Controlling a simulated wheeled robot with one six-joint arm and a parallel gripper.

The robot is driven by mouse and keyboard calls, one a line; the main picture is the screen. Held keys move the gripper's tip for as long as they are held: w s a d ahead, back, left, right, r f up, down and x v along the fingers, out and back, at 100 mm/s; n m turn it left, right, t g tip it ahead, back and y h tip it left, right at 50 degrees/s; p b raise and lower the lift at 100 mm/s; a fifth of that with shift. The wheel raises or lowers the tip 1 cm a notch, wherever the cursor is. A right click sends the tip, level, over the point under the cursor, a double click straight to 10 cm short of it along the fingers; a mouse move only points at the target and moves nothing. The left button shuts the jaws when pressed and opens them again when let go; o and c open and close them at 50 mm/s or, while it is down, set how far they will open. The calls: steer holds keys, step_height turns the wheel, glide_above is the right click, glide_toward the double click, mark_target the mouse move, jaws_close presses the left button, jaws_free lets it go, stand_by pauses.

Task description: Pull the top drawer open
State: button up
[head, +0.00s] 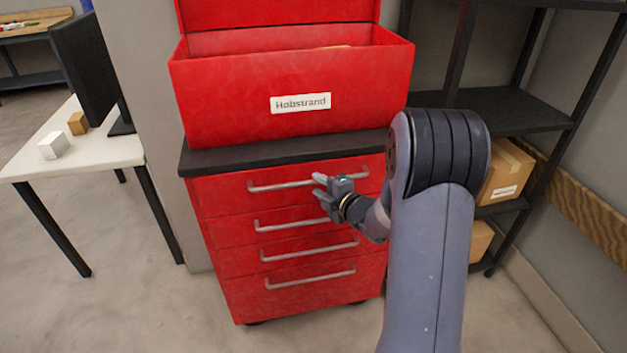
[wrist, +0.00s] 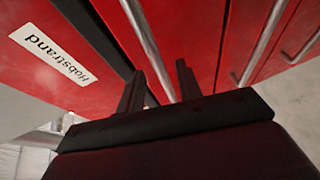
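The top drawer (head: 225,198) is the uppermost of the red cabinet's drawers and looks shut, flush with the front. Its grey bar handle (head: 280,186) runs across the drawer front. My gripper (head: 319,185) is at the handle, right of its middle, and hides part of it. In the wrist view, my gripper's two dark fingers (wrist: 158,85) are apart. The top handle (wrist: 148,42) runs down into the gap between them. I cannot tell whether either finger touches it.
A red box (head: 235,110) labelled Hobstrand stands on the cabinet's black top (head: 225,160). Lower drawers have similar handles. A white table (head: 100,150) stands left, and a black shelf (head: 515,118) with cardboard boxes right. The floor before the cabinet is clear.

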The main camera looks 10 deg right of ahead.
mark_target(315, 183)
steer(key=shift+x, duration=1.7)
jaws_close()
